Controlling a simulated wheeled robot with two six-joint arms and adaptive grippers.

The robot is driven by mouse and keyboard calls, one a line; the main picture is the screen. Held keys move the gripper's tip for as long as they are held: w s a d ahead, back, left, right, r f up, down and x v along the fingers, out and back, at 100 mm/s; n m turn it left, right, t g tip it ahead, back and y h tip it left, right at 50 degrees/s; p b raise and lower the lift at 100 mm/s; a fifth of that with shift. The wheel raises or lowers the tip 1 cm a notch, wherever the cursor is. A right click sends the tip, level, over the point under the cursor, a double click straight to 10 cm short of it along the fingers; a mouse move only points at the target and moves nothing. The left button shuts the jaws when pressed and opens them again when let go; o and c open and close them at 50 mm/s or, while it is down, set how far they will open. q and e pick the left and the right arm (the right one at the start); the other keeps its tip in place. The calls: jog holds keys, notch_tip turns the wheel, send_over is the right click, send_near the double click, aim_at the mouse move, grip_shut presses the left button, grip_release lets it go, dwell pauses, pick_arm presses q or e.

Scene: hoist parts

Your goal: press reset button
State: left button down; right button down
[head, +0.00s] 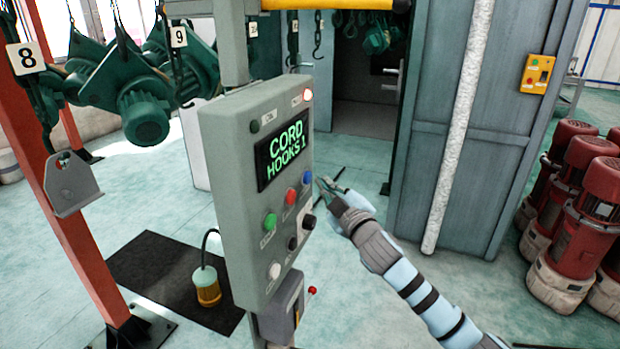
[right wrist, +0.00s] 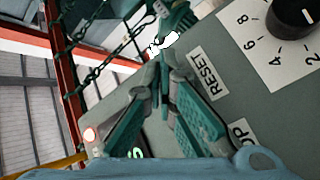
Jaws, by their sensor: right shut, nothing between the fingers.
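A grey control box (head: 222,190) stands on a post, its display reading "CORD HOOKS 1". Its face has a green button (head: 270,221), a red button (head: 291,196), a blue button (head: 307,177), a white button (head: 273,270) and dark knobs. In the right wrist view, a "RESET" label (right wrist: 201,74) lies just right of my fingertips; its button is not clearly visible there. My right gripper (head: 323,183) is shut and empty, its tips close beside the blue button; I cannot tell if they touch. The shut fingertips also show in the wrist view (right wrist: 163,66). My left gripper is out of view.
An orange post (head: 60,190) with green hoists (head: 145,112) stands left. A yellow pendant lamp or plug (head: 207,286) hangs over a black mat (head: 150,262). A grey cabinet (head: 500,130) and red motors (head: 575,235) stand right.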

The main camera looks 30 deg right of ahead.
dwell(0.8)
jog(key=shift+w+a+p, duration=0.25)
jog(key=shift+w+p, duration=0.05)
jog(key=shift+p, duration=0.05)
jog(key=shift+w+a+p, duration=0.2)
jog(key=shift+w+p, duration=0.1)
jog(key=shift+w, duration=0.05)
dwell(0.7)
jog(key=shift+s+d, duration=0.45)
jog(key=shift+s, duration=0.25)
